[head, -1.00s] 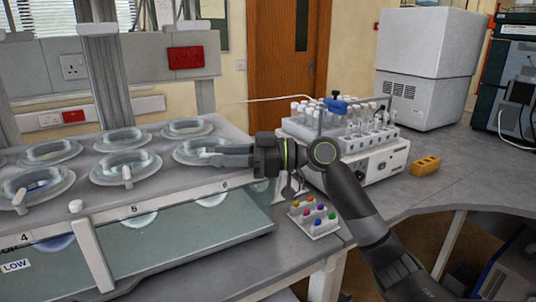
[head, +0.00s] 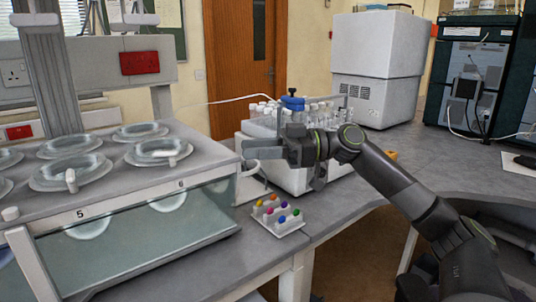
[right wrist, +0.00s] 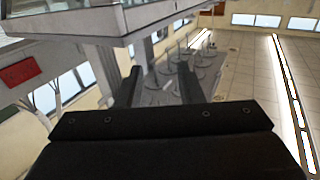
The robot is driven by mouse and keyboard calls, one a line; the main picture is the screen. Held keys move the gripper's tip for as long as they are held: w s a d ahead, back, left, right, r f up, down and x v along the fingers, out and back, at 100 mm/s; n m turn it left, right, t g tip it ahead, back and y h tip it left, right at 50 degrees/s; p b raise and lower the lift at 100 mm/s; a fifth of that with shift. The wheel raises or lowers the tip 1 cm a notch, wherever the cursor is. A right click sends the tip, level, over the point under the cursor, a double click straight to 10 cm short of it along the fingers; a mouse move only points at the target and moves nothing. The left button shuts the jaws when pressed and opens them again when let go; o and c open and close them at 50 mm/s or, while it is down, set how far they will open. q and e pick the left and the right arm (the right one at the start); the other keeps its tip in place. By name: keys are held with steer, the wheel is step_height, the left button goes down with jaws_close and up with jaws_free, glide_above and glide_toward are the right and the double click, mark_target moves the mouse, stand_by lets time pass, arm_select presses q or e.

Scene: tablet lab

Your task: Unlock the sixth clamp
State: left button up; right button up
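The water bath carries round vessel rims on its top. I cannot tell whether that clamp is locked. My right gripper (head: 248,153) is just past the bath's right end, to the right of and apart from the sixth clamp, fingers pointing left. In the right wrist view its two dark fingers (right wrist: 160,88) are apart with nothing between them. My left gripper is not in view.
A neighbouring rim (head: 85,180) with its own lever stands left, above the label 5. A rack with coloured caps (head: 279,216) sits on the bench below my right gripper. A white vial sampler (head: 283,178) stands behind my right arm.

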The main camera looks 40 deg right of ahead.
steer(key=shift+v, duration=1.05)
